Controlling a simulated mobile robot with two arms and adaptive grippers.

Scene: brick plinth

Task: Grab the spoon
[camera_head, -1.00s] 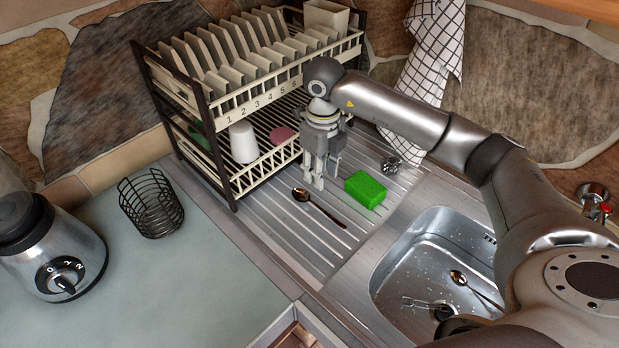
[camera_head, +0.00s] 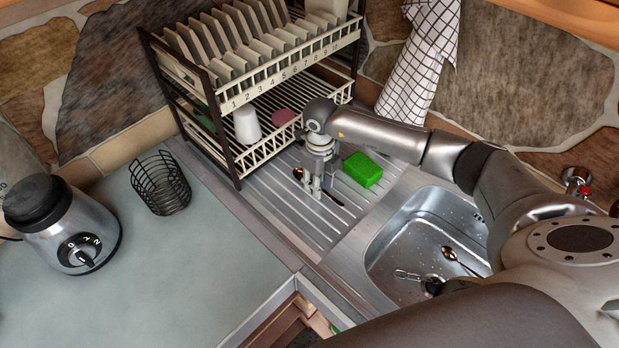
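A dark, shiny spoon lies on the ribbed metal drainboard (camera_head: 275,205). Its bowl (camera_head: 298,173) shows to the left of my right gripper, and part of its handle shows to the right. My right gripper (camera_head: 314,191) points down over the middle of this spoon and hides it there. Its fingertips are low, at or just above the handle. I cannot tell whether they touch it or have closed on it. A second spoon (camera_head: 451,255) lies in the sink (camera_head: 405,262). My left gripper is not in view.
A green sponge (camera_head: 362,169) lies close to the right of my gripper. The dish rack (camera_head: 236,173) with plates and a white cup (camera_head: 247,126) stands behind it. A wire basket (camera_head: 160,184) and a blender base (camera_head: 78,235) stand on the left counter, clear in front.

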